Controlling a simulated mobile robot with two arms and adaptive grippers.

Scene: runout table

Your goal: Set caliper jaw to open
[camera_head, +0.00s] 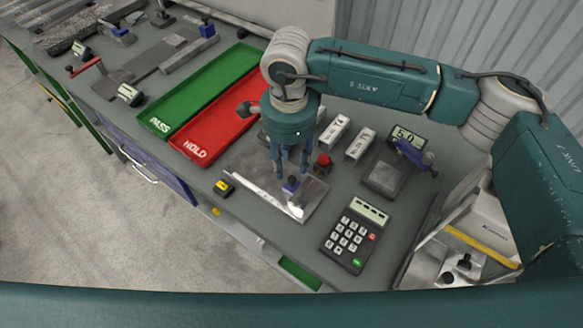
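What looks like the caliper lies on a grey metal plate (316,196) near the table's front edge. Its pale scale strip (254,189) runs down to the right, and a small blue slider block (291,184) sits near the strip's right part. My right gripper (292,171) points down just above and behind the blue block. Its fingers are spread apart, with nothing seen between them. Whether a finger touches the block, and how wide the jaw stands, I cannot tell. My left gripper is not in view.
A red HOLD tray (190,148) and green PASS tray (166,121) lie left. A keypad (351,236) stands in front right, a display gauge (408,137) behind it. A red knob (323,160) is close right of the gripper. A small yellow-black item (224,187) lies left.

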